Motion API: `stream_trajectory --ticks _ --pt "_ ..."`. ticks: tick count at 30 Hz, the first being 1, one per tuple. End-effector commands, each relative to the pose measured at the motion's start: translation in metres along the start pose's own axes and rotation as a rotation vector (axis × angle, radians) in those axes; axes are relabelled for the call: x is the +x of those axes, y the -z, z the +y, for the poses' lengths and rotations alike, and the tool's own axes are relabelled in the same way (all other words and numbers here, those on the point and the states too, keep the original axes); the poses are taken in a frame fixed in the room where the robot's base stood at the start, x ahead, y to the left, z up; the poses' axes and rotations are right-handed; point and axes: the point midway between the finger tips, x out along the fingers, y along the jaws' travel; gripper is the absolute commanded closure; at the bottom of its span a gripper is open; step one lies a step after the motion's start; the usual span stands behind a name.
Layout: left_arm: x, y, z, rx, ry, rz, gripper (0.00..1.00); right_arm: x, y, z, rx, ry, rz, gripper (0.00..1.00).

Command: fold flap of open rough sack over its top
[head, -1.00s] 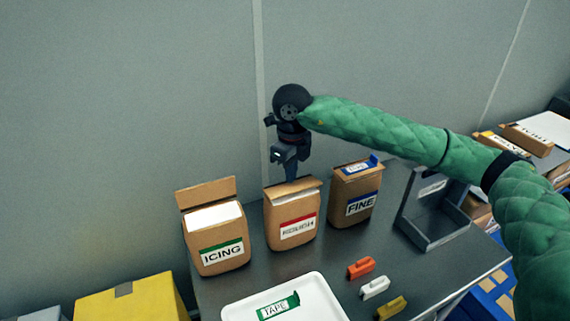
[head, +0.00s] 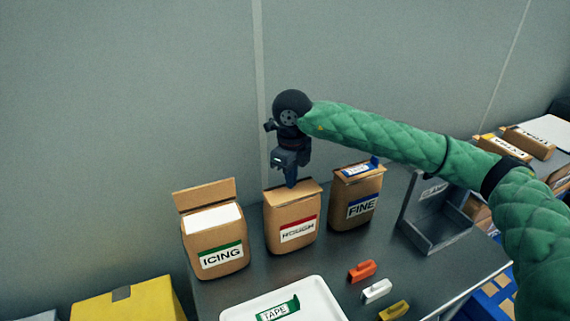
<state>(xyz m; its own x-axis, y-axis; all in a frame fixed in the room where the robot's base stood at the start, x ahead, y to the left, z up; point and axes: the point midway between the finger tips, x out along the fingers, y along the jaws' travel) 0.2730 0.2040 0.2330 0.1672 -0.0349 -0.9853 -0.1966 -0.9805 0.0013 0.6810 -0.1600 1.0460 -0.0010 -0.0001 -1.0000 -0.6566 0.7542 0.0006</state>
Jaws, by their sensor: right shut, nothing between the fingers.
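The rough sack (head: 289,236) is a brown paper bag with a red-edged label, upright in the middle of three sacks on the dark table. Its flap (head: 291,193) lies folded forward over the top, and no white contents show. My right gripper (head: 291,184) is shut and empty, pointing down with its fingertips at the flap's upper side. I cannot tell whether they press on it. My left gripper is not in view.
The icing sack (head: 213,245) stands to the left with its flap up and white contents showing. The fine sack (head: 356,200) stands close on the right, its top closed with a blue-marked strip. A white tray (head: 325,300) with green tape, several coloured clips (head: 376,290) and a grey metal stand (head: 432,235) are nearby.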

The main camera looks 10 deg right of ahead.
Motion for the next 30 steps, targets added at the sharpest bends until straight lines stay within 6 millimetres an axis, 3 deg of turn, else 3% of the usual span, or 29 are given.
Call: stream_trajectory --ticks 30 --pt "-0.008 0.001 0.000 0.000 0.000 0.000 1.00 -0.067 0.000 0.000 0.000 0.001 -0.001 1.00"
